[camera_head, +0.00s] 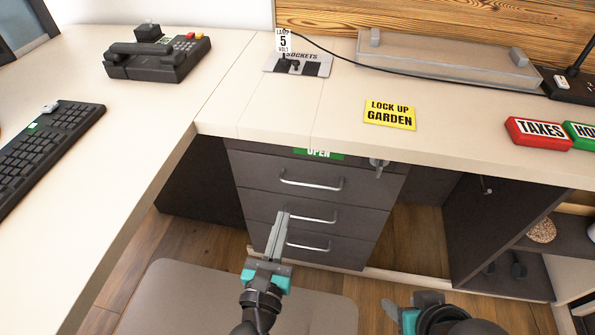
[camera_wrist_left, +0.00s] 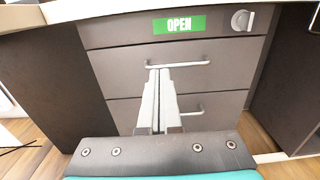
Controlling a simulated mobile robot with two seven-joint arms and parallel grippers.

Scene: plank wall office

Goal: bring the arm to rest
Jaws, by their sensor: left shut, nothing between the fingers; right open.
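My left gripper (camera_head: 283,214) is in front of the dark drawer unit (camera_head: 258,163), at the lower middle of the head view. Its two pale fingers are together with nothing between them. In the left wrist view the fingertips (camera_wrist_left: 160,72) overlap the top drawer's handle (camera_wrist_left: 190,64) in the picture; I cannot tell whether they touch it. My right gripper (camera_head: 408,306) is only partly in view at the bottom edge, low over the floor, open and apart from the furniture. The drawers look shut.
A green OPEN label (camera_head: 318,154) and a key or lock (camera_head: 379,167) are at the top of the drawer unit. The desk (camera_head: 250,105) above holds a keyboard (camera_head: 45,145), a phone (camera_head: 157,58), a yellow sign (camera_head: 390,114) and a TAXES block (camera_head: 538,133). Open floor lies below.

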